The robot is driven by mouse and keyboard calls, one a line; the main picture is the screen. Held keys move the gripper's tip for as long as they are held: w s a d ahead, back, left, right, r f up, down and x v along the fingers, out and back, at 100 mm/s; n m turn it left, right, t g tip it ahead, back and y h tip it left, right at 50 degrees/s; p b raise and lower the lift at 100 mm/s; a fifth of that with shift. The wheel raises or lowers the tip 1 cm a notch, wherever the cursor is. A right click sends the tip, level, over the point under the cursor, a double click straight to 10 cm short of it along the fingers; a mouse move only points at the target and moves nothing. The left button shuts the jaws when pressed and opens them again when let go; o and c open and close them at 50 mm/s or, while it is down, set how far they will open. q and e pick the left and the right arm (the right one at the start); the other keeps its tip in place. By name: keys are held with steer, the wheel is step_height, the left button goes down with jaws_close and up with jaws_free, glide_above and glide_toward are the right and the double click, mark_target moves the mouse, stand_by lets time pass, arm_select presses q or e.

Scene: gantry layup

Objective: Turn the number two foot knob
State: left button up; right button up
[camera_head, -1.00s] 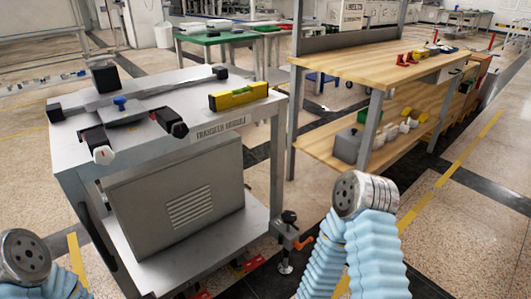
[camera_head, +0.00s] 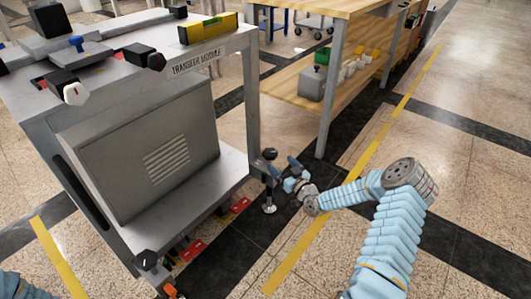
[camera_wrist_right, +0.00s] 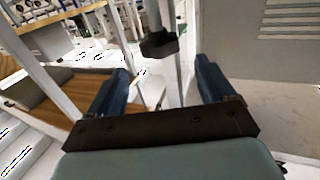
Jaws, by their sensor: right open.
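A black foot knob (camera_head: 270,154) stands on a threaded foot by the transfer module's (camera_head: 200,68) near right leg. A second black knob (camera_head: 146,260) is at the bottom front corner; I cannot read a number on either. My right gripper (camera_head: 284,171) is open, close to the right-hand knob, on its right side. In the right wrist view that black knob (camera_wrist_right: 160,44) shows beyond and between the fingertips of the open gripper (camera_wrist_right: 161,66), with no contact visible. My left gripper is out of view.
The module carries a yellow level (camera_head: 208,28) and black clamps on top. Red marks and an orange handle (camera_head: 172,291) are low by its feet. A wooden bench (camera_head: 290,85) with a lower shelf stands behind. The floor at right is clear.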

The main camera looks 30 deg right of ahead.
mark_target(270, 148)
steer(key=w, duration=1)
steer(key=shift+w+a+b, duration=0.15)
steer(key=shift+w+b, duration=0.05)
steer(key=shift+b, duration=0.2)
steer(key=c, duration=1)
steer(key=shift+m+h+p, duration=0.4)
steer(key=shift+h+p, duration=0.1)
steer(key=shift+h, duration=0.2)
steer(key=shift+m+h+p, duration=0.4)
steer(key=shift+m+h, duration=0.2)
steer(key=shift+h, duration=0.3)
steer(key=shift+m+g+h, duration=0.3)
steer(key=shift+m+h, duration=0.4)
steer(key=shift+h, duration=0.4)
steer(key=shift+s+d+f+m+g+h, duration=0.1)
steer(key=shift+d+m+g+h, duration=0.1)
steer(key=shift+m+g+h, duration=0.4)
steer(key=shift+s+d+m+g+h, duration=0.1)
steer(key=shift+d+m+g+h, duration=0.1)
steer(key=shift+m+h, duration=0.65)
steer(key=shift+h, duration=0.45)
